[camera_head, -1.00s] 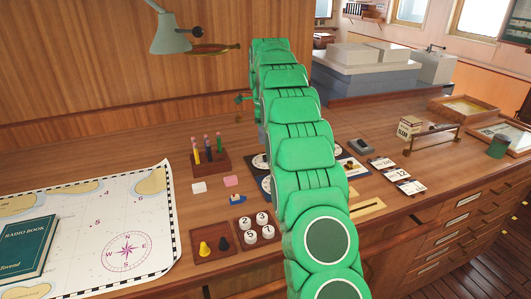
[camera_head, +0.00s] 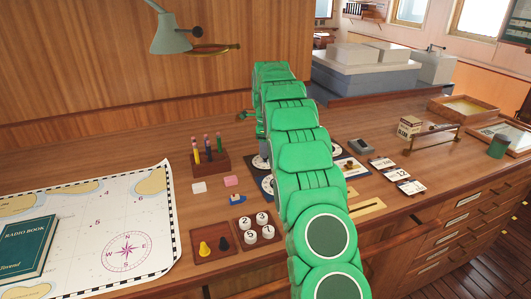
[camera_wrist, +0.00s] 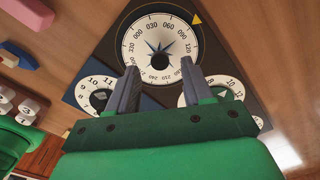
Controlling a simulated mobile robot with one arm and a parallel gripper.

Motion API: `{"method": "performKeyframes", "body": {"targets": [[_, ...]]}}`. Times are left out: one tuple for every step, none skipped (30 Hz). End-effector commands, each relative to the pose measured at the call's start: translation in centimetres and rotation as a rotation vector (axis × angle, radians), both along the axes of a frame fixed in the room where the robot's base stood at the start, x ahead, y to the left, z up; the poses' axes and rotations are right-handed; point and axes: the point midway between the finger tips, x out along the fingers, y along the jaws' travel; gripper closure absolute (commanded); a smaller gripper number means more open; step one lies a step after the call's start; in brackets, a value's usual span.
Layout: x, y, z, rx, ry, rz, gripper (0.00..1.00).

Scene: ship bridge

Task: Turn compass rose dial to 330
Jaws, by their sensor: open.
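The compass rose dial (camera_wrist: 160,48) is a round white disc with degree numbers and a dark star at its centre, on a dark panel in the wrist view. A yellow triangle (camera_wrist: 196,19) sits on the panel at its upper right, nearest the number 090. My gripper (camera_wrist: 159,66) is open and empty, its two grey fingers over the lower left and lower right of the dial. I cannot tell whether they touch its rim. In the head view my green arm hides most of the dial panel and the gripper.
Two smaller dials flank the compass dial below, one at left (camera_wrist: 97,94) and one at right (camera_wrist: 225,91). A pink block (camera_head: 231,181), a white block (camera_head: 199,187), a pen stand (camera_head: 210,161) and a tray of numbered discs (camera_head: 257,230) stand left of my arm.

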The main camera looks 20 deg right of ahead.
Motion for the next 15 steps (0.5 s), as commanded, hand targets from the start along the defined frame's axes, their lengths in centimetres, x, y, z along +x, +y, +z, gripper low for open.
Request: {"method": "performKeyframes", "body": {"targets": [[-0.1,0.0,-0.7,0.001,0.003,0.000,0.49],[0.0,0.0,-1.0,0.000,0.002,0.000,0.49],[0.0,0.0,-1.4,0.001,0.001,0.000,0.49],[0.0,0.0,-1.6,0.001,-0.001,0.000,0.49],[0.1,0.0,-1.8,0.000,-0.001,0.000,0.49],[0.1,0.0,-2.0,0.000,-0.001,0.000,0.49],[0.1,0.0,-2.1,0.001,-0.003,0.000,0.49],[0.1,0.0,-2.2,0.001,-0.003,0.000,0.49],[0.1,0.0,-2.2,0.001,-0.003,0.000,0.49],[0.1,0.0,-2.2,0.001,-0.003,0.000,0.49],[0.1,0.0,-2.2,0.001,-0.003,0.000,0.49],[0.1,0.0,-2.2,0.000,-0.002,0.000,0.49],[0.1,0.0,-2.2,0.000,-0.002,0.000,0.49],[0.1,0.0,-2.2,0.000,-0.002,0.000,0.49],[0.1,0.0,-2.2,0.000,-0.001,0.000,0.54]]}}
